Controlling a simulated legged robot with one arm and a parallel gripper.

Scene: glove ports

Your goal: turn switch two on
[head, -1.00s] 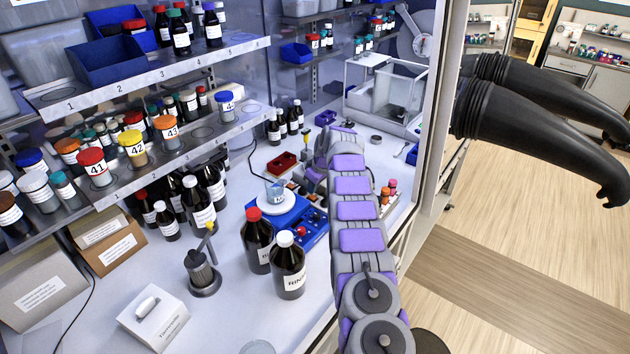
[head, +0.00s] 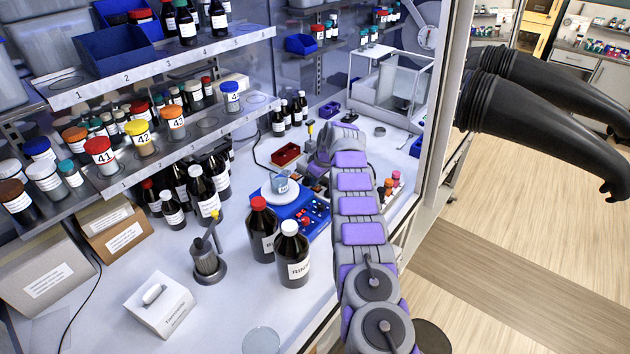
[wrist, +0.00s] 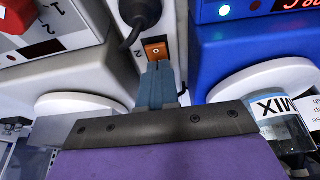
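Switch two (wrist: 156,50) is a small orange rocker with a round mark, beside a printed "2" in the wrist view. My gripper (wrist: 158,72) has its blue-grey fingers together. Their tips are at the lower edge of the rocker; I cannot tell whether they touch it. Nothing shows between the fingers. I cannot tell the switch's on or off state. In the head view my arm reaches over the bench, and my gripper is mostly hidden beside the blue device (head: 300,212).
A black plug and cable (wrist: 138,15) sit close beside the switch. Two dark bottles (head: 293,262) stand near my arm.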

